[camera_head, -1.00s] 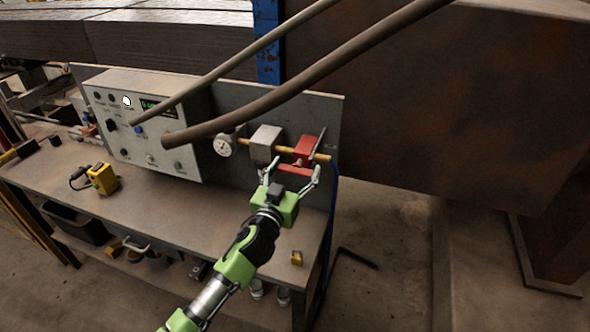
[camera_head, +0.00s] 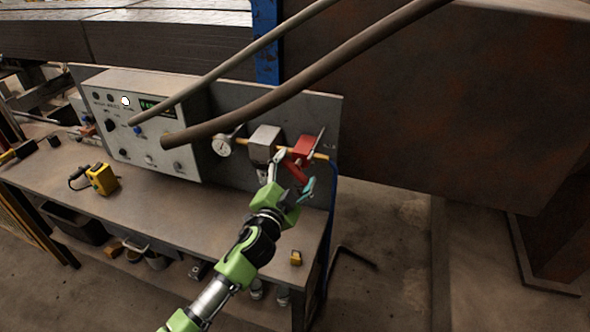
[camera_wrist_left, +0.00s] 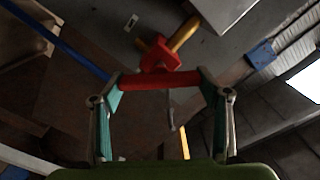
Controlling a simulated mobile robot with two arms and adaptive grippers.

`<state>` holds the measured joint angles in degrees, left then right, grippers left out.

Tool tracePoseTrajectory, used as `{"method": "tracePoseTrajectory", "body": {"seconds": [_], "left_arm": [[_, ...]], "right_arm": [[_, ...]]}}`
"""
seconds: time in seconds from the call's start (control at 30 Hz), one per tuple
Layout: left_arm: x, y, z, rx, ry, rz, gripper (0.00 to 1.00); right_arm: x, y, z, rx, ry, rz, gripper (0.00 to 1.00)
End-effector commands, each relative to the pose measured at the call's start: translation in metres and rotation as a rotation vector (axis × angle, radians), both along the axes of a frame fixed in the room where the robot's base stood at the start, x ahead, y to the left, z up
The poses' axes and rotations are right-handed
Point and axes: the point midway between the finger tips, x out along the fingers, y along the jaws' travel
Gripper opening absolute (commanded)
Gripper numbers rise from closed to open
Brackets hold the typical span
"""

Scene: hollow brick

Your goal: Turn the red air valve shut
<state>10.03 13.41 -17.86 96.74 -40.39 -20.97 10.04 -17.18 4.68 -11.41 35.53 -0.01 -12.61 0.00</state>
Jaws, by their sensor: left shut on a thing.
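The red air valve (camera_head: 303,146) sits on a brass pipe (camera_head: 321,156) at the right end of the bench's back panel. Its red bar handle (camera_head: 297,171) slants down to the right in the head view. My left gripper (camera_head: 292,174) is shut on this handle, with a finger at each end of the bar. The left wrist view shows the handle (camera_wrist_left: 160,82) spanning the two fingers, with the valve body (camera_wrist_left: 160,54) just beyond it. My right gripper is in neither view.
A round gauge (camera_head: 222,146) and a grey block (camera_head: 264,143) sit left of the valve. Thick hoses (camera_head: 300,80) cross above. A grey control box (camera_head: 150,125) and a yellow device (camera_head: 102,179) stand on the bench, with clear benchtop (camera_head: 190,207) between them and my arm.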

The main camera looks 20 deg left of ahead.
Motion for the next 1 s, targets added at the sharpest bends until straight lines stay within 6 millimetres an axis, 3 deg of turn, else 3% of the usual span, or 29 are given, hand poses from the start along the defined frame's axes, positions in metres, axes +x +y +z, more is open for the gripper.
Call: {"method": "tracePoseTrajectory", "body": {"seconds": [0.6, 1.0], "left_arm": [[0.0001, -0.0014, -0.0027, 0.562, -0.018, 0.000, 0.47], [0.0000, -0.0017, -0.0037, 0.769, -0.026, 0.000, 0.47]], "right_arm": [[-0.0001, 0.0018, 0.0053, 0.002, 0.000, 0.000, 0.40], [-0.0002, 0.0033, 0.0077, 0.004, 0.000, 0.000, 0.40]]}}
